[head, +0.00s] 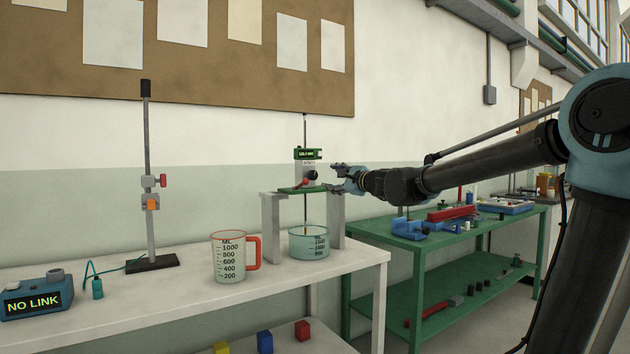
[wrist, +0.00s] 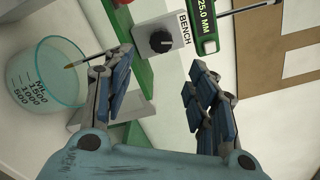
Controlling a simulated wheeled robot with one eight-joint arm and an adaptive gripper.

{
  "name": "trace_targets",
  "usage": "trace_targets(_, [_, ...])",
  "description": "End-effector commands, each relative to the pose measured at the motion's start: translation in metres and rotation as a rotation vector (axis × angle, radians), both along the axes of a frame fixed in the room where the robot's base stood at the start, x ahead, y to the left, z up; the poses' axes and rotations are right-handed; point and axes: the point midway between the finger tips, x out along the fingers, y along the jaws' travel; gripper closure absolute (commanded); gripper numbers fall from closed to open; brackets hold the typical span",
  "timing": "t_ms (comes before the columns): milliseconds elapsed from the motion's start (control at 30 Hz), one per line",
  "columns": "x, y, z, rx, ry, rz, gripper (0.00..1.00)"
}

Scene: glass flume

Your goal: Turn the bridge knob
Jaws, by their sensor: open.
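The bridge knob (wrist: 160,42) is a black round knob with a pale pointer mark, on a grey plate labelled "BENCH". In the head view the knob (head: 312,175) is a small dark spot on the bridge (head: 303,190) above the beaker. My gripper (head: 333,178) is just right of the bridge. In the wrist view my open gripper (wrist: 160,65) has its two fingers either side of the line to the knob. The knob shows beyond the fingertips, and nothing is between them.
A green gauge (wrist: 204,22) reads 25.0 MM beside the knob. A beaker (head: 309,243) stands under the bridge, with a thin rod reaching down to it. A measuring jug (head: 231,258), a stand (head: 150,200) and a "NO LINK" box (head: 36,296) share the white bench.

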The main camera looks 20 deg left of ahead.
Motion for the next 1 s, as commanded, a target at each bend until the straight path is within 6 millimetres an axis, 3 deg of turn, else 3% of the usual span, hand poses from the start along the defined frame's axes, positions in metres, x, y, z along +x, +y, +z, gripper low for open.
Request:
trace_targets(200, [0.000,0.000,0.001,-0.017,-0.016,0.002,0.48])
trace_targets(333, [-0.002,0.002,0.010,-0.144,-0.132,0.020,0.48])
trace_targets(567, [-0.011,0.001,0.037,-0.633,-0.585,0.111,0.48])
trace_targets(800, [-0.022,-0.014,0.061,-1.153,-1.074,0.264,0.48])
trace_targets(1000, [-0.028,-0.030,0.072,-1.428,-1.339,0.380,0.48])
